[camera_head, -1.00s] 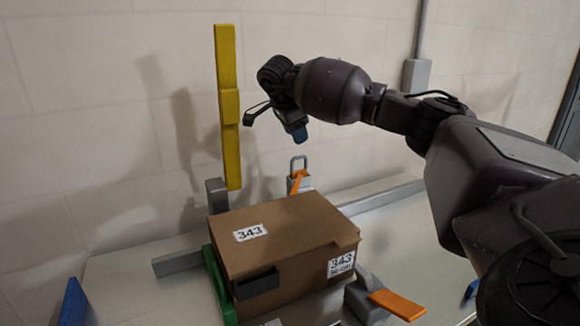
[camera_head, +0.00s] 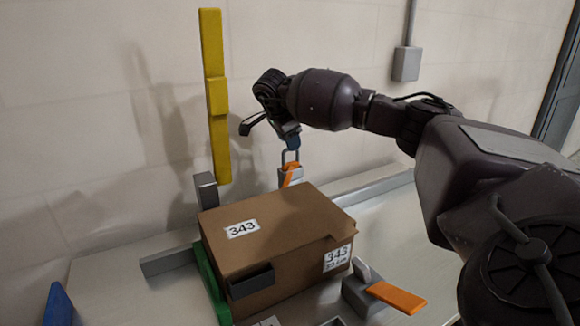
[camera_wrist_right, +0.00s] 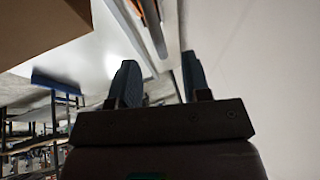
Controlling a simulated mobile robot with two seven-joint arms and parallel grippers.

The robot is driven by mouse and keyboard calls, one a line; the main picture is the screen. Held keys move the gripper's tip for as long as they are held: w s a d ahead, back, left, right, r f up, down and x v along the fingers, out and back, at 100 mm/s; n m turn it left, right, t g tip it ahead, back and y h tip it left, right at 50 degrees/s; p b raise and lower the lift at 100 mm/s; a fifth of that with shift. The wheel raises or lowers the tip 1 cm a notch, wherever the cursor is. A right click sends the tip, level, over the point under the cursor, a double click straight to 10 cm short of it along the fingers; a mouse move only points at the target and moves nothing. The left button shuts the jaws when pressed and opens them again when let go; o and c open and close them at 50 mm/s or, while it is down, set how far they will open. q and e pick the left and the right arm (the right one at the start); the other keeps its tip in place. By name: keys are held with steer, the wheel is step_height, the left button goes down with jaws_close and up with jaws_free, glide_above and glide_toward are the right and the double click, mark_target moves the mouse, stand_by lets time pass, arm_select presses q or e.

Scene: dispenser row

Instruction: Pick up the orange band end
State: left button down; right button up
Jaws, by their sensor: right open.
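An orange band end (camera_head: 398,298) sticks out to the right of a grey clamp (camera_head: 360,290) at the box's front right corner. Another orange strip (camera_head: 290,175) shows on a grey looped fitting (camera_head: 291,158) behind the box. My right gripper (camera_head: 268,132) is over the box's back edge, its blue finger close above or in front of that looped fitting; I cannot tell whether they touch. In the right wrist view the two fingers (camera_wrist_right: 160,78) stand apart with nothing seen held between them. My left gripper is not in view.
A brown cardboard box (camera_head: 275,235) labelled 343 sits on the pale table (camera_head: 110,285). A yellow upright (camera_head: 217,120) and a grey block (camera_head: 206,190) stand at its back left, a green piece (camera_head: 213,285) along its left side. A blue piece (camera_head: 58,303) is at the lower left.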

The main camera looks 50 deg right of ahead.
mark_target(285, 166)
steer(key=x, duration=0.4)
steer(key=shift+w+f, duration=0.15)
steer(key=shift+f, duration=0.05)
steer(key=shift+a+r, duration=0.1)
jaws_close()
